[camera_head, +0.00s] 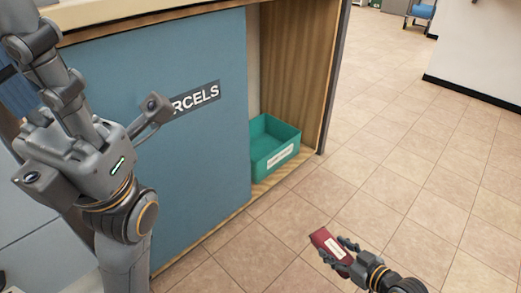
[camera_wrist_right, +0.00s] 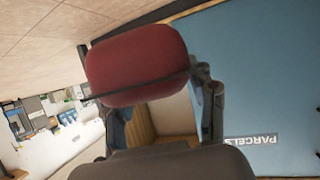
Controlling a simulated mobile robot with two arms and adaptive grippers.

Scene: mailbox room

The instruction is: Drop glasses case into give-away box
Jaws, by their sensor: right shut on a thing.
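The give-away box seems to be the green open tray (camera_head: 264,163) with a white label, too small to read. It stands on the floor of the cabinet's open bay. My left gripper (camera_head: 90,62) is near the camera, fingers spread and empty.
The blue panel (camera_head: 215,150) marked "PARCELS" stands left of the bay. A wooden side wall (camera_head: 300,60) bounds the bay on the right. The tiled floor (camera_head: 400,150) is clear in front and right. A white wall (camera_head: 475,50) stands at the far right.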

